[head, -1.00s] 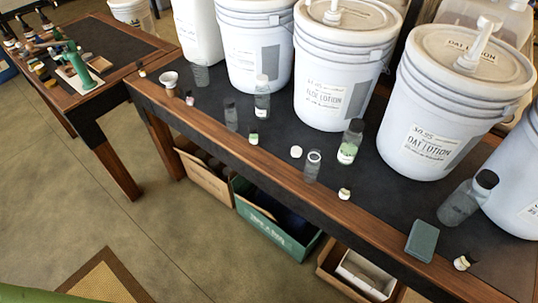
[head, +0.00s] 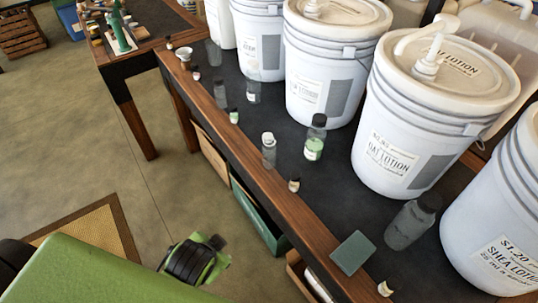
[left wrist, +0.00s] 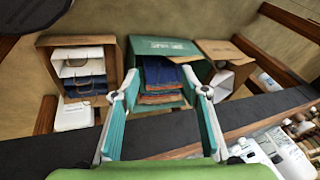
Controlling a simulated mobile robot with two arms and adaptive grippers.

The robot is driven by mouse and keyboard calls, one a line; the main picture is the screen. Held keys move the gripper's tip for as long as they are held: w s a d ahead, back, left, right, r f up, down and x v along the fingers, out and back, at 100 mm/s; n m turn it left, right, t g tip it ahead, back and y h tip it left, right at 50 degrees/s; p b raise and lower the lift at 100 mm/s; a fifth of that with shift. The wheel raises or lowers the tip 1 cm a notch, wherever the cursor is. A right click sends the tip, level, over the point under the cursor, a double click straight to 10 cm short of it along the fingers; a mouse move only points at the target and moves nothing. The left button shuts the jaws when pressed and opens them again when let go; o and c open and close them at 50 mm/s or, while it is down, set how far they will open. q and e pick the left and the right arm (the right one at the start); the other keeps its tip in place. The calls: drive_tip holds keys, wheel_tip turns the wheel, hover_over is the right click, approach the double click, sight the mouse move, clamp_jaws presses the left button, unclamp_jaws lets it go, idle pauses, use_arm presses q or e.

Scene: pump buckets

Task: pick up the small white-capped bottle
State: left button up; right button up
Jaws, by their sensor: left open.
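Several small bottles stand on the dark table top in the head view. A clear bottle with a white top (head: 268,152) stands near the wooden front edge. Tiny light-capped bottles stand along that edge, one at the middle (head: 294,185), one farther back (head: 234,117) and one at the front right (head: 385,288). I cannot tell which is the one named. My left gripper (left wrist: 158,75) is open and empty in the left wrist view, its teal fingers spread before crates under the table. My green left arm is left of the table in the head view. My right gripper is not shown.
Large white lotion buckets (head: 395,130) line the table's back. A second table (head: 125,52) is at upper left. Open floor lies left of the table.

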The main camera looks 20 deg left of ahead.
use_arm(q)
drive_tip(key=w+a+r+m+t+y, duration=0.3)
drive_tip(key=w+r+m, duration=0.1)
drive_tip(key=w+m, duration=0.15)
drive_tip(key=m+t+h, duration=0.1)
drive_tip(key=m+t, duration=0.9)
drive_tip(key=m, duration=1.4)
approach(269, 144)
drive_tip(key=shift+h, duration=0.3)
drive_tip(key=w, duration=0.2)
drive_tip(key=w+a+p, duration=0.1)
drive_tip(key=w, duration=0.4)
drive_tip(key=w+a+p, duration=0.1)
drive_tip(key=w, duration=0.2)
drive_tip(key=shift+w+a, duration=0.1)
drive_tip(key=shift+w, duration=0.1)
drive_tip(key=shift+w+a+f, duration=0.1)
drive_tip(key=shift+w+f, duration=0.05)
drive_tip(key=shift+w, duration=0.3)
drive_tip(key=c, duration=1)
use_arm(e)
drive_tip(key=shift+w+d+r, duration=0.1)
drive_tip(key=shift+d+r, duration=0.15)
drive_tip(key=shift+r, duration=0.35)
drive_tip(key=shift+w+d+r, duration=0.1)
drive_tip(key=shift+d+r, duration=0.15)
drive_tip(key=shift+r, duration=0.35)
